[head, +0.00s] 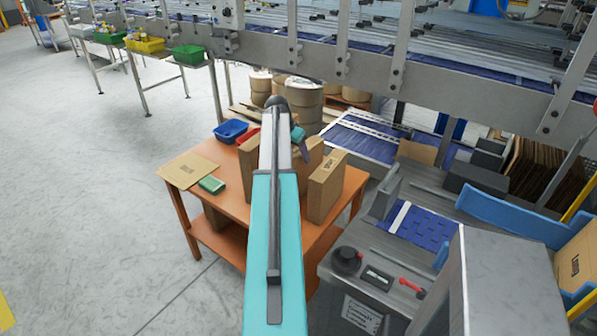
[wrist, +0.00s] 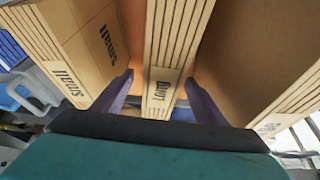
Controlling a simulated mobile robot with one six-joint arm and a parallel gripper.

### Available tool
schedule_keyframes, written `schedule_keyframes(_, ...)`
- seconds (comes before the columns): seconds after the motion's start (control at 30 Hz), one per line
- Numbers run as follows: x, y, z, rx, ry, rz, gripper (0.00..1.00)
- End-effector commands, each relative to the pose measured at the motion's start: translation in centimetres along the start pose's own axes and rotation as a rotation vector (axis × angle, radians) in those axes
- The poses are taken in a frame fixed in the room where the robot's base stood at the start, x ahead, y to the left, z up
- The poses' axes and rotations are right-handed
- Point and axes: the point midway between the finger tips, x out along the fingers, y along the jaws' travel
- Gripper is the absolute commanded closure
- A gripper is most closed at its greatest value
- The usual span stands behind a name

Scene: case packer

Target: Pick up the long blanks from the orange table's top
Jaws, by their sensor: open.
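The long blanks (wrist: 172,45) stand on edge as a narrow brown cardboard stack, marked "long", in the middle of the wrist view. My gripper (wrist: 158,82) is open, with one dark finger on each side of that stack; I cannot tell whether they touch it. In the head view, my gripper (head: 304,150) is over the orange table (head: 204,226), mostly hidden by my arm. The middle stack (head: 315,153) there is partly hidden too.
A stack marked "small" (wrist: 85,45) stands close on the left in the wrist view, another brown stack (wrist: 255,50) on the right. The table also holds a blue bin (head: 231,131), a flat cardboard sheet (head: 187,171) and a green item (head: 211,185). A grey machine (head: 500,270) stands at right.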

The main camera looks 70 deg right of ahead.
Motion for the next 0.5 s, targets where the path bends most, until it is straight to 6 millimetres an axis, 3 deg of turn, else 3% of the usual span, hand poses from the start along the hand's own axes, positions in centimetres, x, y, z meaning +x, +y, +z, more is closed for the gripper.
schedule_keyframes(0.3,2.5,-0.1,0.0,0.0,0.0,0.0,0.34)
schedule_keyframes(0.5,2.9,-0.1,0.1,0.0,0.0,-0.001,0.34)
